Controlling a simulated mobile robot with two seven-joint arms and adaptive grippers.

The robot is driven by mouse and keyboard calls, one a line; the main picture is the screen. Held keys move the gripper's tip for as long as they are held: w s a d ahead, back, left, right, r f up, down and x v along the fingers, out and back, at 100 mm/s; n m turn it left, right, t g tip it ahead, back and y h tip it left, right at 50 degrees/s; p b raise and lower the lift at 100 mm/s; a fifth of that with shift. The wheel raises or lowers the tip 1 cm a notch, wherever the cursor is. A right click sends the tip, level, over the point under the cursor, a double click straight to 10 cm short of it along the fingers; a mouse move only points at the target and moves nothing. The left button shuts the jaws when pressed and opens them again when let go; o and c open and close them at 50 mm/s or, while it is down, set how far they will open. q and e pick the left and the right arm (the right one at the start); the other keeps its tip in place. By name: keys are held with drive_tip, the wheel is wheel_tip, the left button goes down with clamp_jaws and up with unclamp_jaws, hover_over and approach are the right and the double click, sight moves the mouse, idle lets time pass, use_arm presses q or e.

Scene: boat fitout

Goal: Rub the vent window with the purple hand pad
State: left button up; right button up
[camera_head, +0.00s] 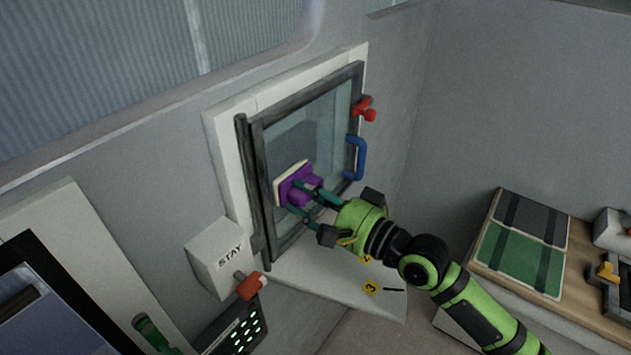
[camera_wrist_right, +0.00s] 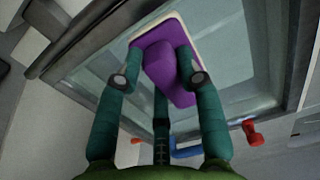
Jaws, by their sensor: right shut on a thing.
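The vent window (camera_head: 325,118) is a glass pane in a dark frame on a white surround, set in the grey wall. It also fills the back of the right wrist view (camera_wrist_right: 235,55). My right gripper (camera_head: 306,202) is shut on the purple hand pad (camera_head: 291,185), holding it by its raised purple grip. The pad has a purple body and a cream face turned to the glass, at the window's lower left. In the right wrist view the pad (camera_wrist_right: 165,55) sits between the fingers. I cannot tell whether its face touches the glass. My left gripper is not in view.
A blue handle (camera_head: 357,158) and a red latch (camera_head: 366,109) stick out at the window's right side. A white box marked STAY (camera_head: 222,257) with a red knob (camera_head: 250,286) is at lower left. A ledge (camera_head: 335,283) lies below, and a counter (camera_head: 575,267) stands at right.

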sight(324, 181)
drive_tip(key=shift+s+a+r, duration=0.1)
drive_tip(key=shift+s+a, duration=0.15)
drive_tip(key=shift+r+p, duration=0.75)
drive_tip(key=shift+p, duration=0.25)
drive_tip(key=shift+w+d+f+b, duration=0.2)
drive_tip(key=shift+w+d+b, duration=0.1)
drive_tip(key=shift+b, duration=0.3)
drive_tip(key=shift+w+d+f+b, duration=0.1)
drive_tip(key=shift+w+d+b, duration=0.6)
drive_tip(key=shift+w+b, duration=0.35)
drive_tip(key=shift+w+d+b, duration=0.3)
drive_tip(key=shift+w+b, duration=0.05)
drive_tip(key=shift+w+d+b, duration=0.25)
drive_tip(key=shift+w+b, duration=0.1)
drive_tip(key=shift+b, duration=0.35)
drive_tip(key=w+d+b, duration=0.1)
drive_tip(key=w+b, duration=0.1)
drive_tip(key=b, duration=0.1)
drive_tip(key=w+d+b, duration=0.2)
drive_tip(key=b, duration=0.1)
drive_tip(key=shift+w, duration=0.2)
drive_tip(key=shift+w+d+b, duration=0.45)
drive_tip(key=shift+w+b, duration=0.05)
drive_tip(key=shift+b, duration=0.05)
drive_tip(key=shift+w+d+r, duration=0.1)
drive_tip(key=shift+w+r, duration=0.05)
drive_tip(key=shift+r, duration=0.05)
